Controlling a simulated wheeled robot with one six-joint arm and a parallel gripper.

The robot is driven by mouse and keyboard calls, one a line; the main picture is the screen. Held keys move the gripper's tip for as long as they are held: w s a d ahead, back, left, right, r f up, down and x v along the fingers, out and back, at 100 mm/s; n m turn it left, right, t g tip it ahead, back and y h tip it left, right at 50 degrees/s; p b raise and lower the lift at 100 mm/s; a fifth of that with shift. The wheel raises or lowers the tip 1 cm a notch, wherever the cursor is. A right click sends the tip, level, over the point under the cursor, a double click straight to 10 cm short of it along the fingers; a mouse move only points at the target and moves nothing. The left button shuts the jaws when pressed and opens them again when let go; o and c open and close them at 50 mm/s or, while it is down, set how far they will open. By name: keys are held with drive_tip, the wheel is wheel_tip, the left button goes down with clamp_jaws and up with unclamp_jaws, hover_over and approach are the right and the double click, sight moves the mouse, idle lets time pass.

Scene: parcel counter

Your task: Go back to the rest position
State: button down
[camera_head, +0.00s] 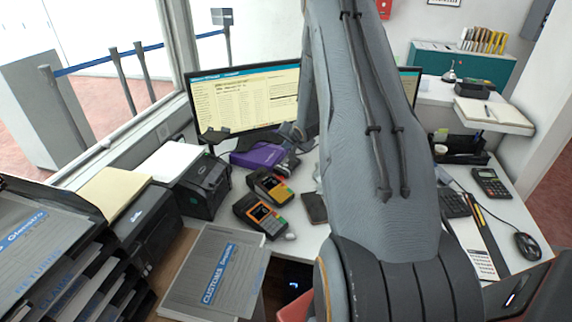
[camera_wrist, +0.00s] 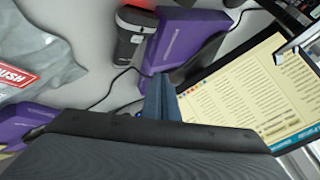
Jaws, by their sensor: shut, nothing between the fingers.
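My gripper (camera_head: 288,160) is partly hidden behind my arm in the head view, low over the back of the counter near the monitor. In the wrist view its blue-grey fingers (camera_wrist: 160,100) are together with nothing between them. Beyond the fingertips is a purple box (camera_wrist: 180,45). A purple box (camera_head: 258,156) also shows beside the gripper in the head view. I cannot tell whether the gripper touches anything.
A monitor (camera_head: 245,98) stands behind the gripper. Card terminals (camera_head: 262,217), a printer (camera_head: 205,185) and document trays (camera_head: 75,260) lie left. A calculator (camera_head: 490,183) and mouse (camera_head: 527,246) lie right. A black scanner (camera_wrist: 131,35) and grey bag (camera_wrist: 40,55) show in the wrist view.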

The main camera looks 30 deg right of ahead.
drive_tip(key=s+a+r+n+g+b, duration=0.1)
drive_tip(key=s+a+r+n+g, duration=0.2)
drive_tip(key=a, duration=0.5)
drive_tip(key=s+a+r+n+b, duration=0.1)
drive_tip(key=s+a+r+n, duration=0.1)
drive_tip(key=s+a+r, duration=0.55)
drive_tip(key=s+a+r+n+g+y+b, duration=0.1)
drive_tip(key=s+a+n+g, duration=0.3)
drive_tip(key=s+a, duration=1.4)
drive_tip(key=s+n+y, duration=0.1)
drive_tip(key=s+n, duration=0.1)
drive_tip(key=s, duration=0.1)
drive_tip(key=shift+s+a+r+n+g, duration=0.15)
drive_tip(key=shift+s+r+n+g, duration=0.1)
drive_tip(key=shift+r+n+g, duration=0.05)
